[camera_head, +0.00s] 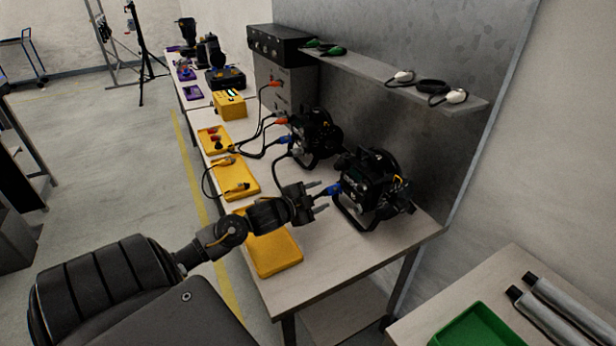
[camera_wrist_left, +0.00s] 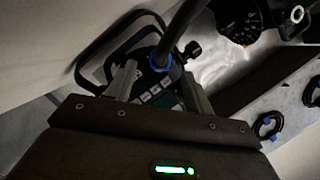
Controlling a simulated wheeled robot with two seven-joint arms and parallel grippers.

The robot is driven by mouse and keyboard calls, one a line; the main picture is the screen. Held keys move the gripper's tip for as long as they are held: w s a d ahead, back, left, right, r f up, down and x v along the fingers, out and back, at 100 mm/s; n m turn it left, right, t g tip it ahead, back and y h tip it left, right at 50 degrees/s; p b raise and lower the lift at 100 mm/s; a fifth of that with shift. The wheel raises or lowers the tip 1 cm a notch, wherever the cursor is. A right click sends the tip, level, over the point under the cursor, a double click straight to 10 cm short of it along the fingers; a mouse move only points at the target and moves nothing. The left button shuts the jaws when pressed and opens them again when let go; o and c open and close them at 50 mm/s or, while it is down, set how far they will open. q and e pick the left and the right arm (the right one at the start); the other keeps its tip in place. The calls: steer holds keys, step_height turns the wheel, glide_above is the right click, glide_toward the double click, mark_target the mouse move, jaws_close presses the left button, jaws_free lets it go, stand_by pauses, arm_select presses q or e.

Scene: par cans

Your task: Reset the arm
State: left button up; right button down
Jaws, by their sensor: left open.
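My left arm comes in from the lower left in the head view. My left gripper (camera_head: 321,196) is open, its fingertips just short of the near black par can (camera_head: 372,185). A blue plug (camera_head: 333,189) sits at that can's side facing the gripper, close to the fingertips. In the left wrist view the open fingers (camera_wrist_left: 158,82) point at the can's panel, and the blue-ringed plug (camera_wrist_left: 159,63) with its dark cable shows between and beyond them. Contact cannot be told. A second par can (camera_head: 315,137) stands farther back. My right gripper is not in view.
Yellow trays (camera_head: 273,254) line the bench's left side, the nearest beneath my left wrist. Cables run from the cans to a grey box (camera_head: 287,88). A shelf (camera_head: 400,79) juts out above the cans. A green tray (camera_head: 477,327) is at lower right. Open floor lies left.

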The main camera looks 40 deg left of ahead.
arm_select(q)
steer(key=shift+v, duration=2.8)
steer(key=shift+w+r, duration=0.1)
